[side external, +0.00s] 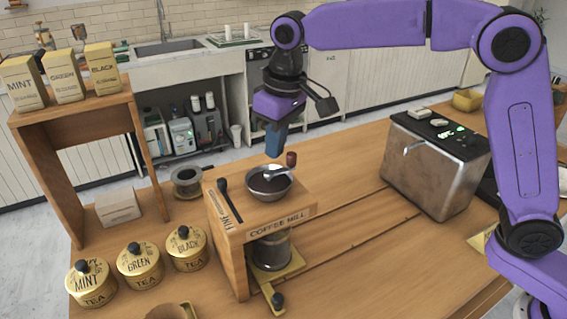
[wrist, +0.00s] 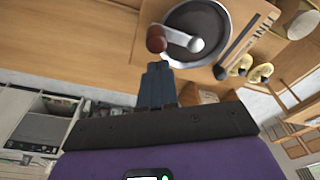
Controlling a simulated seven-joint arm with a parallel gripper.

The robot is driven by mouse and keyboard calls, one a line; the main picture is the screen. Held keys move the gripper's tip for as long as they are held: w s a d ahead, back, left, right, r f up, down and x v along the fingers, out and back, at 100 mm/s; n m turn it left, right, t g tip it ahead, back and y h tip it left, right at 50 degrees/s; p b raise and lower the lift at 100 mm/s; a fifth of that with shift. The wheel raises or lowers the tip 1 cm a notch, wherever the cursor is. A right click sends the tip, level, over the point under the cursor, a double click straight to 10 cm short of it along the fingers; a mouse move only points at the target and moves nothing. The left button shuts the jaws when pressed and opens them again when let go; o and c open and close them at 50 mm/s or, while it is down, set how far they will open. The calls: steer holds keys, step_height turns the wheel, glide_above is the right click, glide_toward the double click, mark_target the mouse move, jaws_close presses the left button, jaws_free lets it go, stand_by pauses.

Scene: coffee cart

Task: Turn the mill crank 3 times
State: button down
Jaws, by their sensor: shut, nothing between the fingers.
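The coffee mill (side external: 231,232) is a wooden stand lettered COFFEE MILL. A metal bowl (side external: 254,193) with dark contents is set in its top. The crank (side external: 277,173) is a silver arm across the bowl with an upright brown knob (side external: 291,159) at its end. The wrist view shows the knob (wrist: 156,39) at the bowl's rim, just beyond my fingertips. My gripper (side external: 274,153) points down, shut and empty, above the far side of the bowl. In the wrist view my gripper (wrist: 157,68) looks close to the knob; I cannot tell whether they touch.
A metal canister (side external: 272,250) stands under the mill top. Several tea tins (side external: 139,266) stand at front left beside a wooden shelf (side external: 55,190). A metal machine (side external: 430,170) stands on the right. Counter between mill and machine is clear.

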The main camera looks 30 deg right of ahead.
mark_target(293, 161)
steer(key=shift+f, duration=0.8)
steer(key=shift+r, duration=0.9)
steer(key=shift+s, duration=0.1)
stand_by(0.4)
steer(key=shift+s+d, duration=0.55)
steer(key=shift+s, duration=0.1)
steer(key=shift+s+d, duration=0.2)
steer(key=shift+s, duration=1.3)
steer(key=shift+s+a, duration=0.3)
steer(key=shift+s, duration=0.25)
steer(key=shift+s+a, duration=0.3)
steer(key=shift+s, duration=0.25)
steer(key=shift+s+a, duration=0.45)
steer(key=shift+a, duration=0.25)
steer(key=shift+s+a, duration=0.25)
steer(key=shift+a, duration=0.6)
